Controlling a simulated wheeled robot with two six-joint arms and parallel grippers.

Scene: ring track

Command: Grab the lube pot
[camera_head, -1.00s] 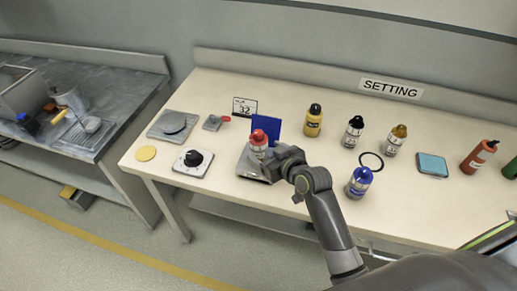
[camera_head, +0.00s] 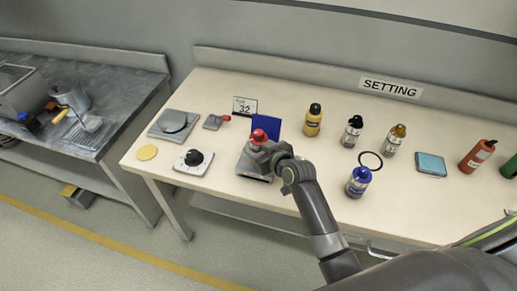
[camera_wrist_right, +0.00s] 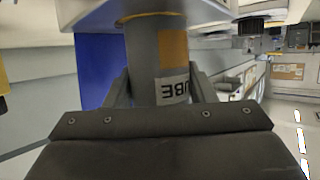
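The lube pot, with a red top (camera_head: 259,136), stands on a grey stand (camera_head: 247,163) on the near left part of the table. In the right wrist view the pot (camera_wrist_right: 156,52) is grey with an orange patch and a label reading "UBE" upside down. My right gripper (camera_head: 265,153) is at the pot, and in the head view it hides most of the pot's body. In the right wrist view its fingers (camera_wrist_right: 158,88) lie on both sides of the pot, close to its walls. I cannot tell whether they press on it. My left gripper is not in view.
A blue panel (camera_head: 267,124) stands just behind the pot. A dial box (camera_head: 194,162) is to the left. Several bottles stand farther back and right.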

